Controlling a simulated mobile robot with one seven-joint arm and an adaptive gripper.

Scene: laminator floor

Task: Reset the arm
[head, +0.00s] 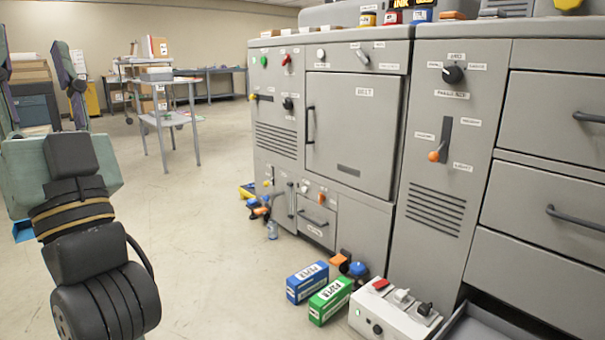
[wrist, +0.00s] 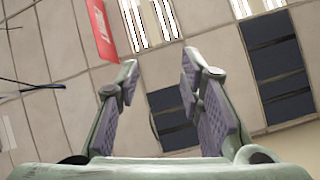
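My gripper (head: 36,62) stands at the left edge of the head view, pointing upward, with its two fingers spread apart. In the wrist view my gripper (wrist: 159,68) is open, and nothing is between its grey-padded fingers. The ceiling fills the background there. The gripper is in free air, apart from the grey machine (head: 345,130) on the right. Part of the left finger is cut off by the head view's edge.
A blue box (head: 307,283), a green box (head: 330,300) and a white switch box (head: 392,312) are on the floor by the machine. A grey cart (head: 165,118) stands farther back. The floor (head: 215,215) between is clear. A red sign (wrist: 102,28) hangs overhead.

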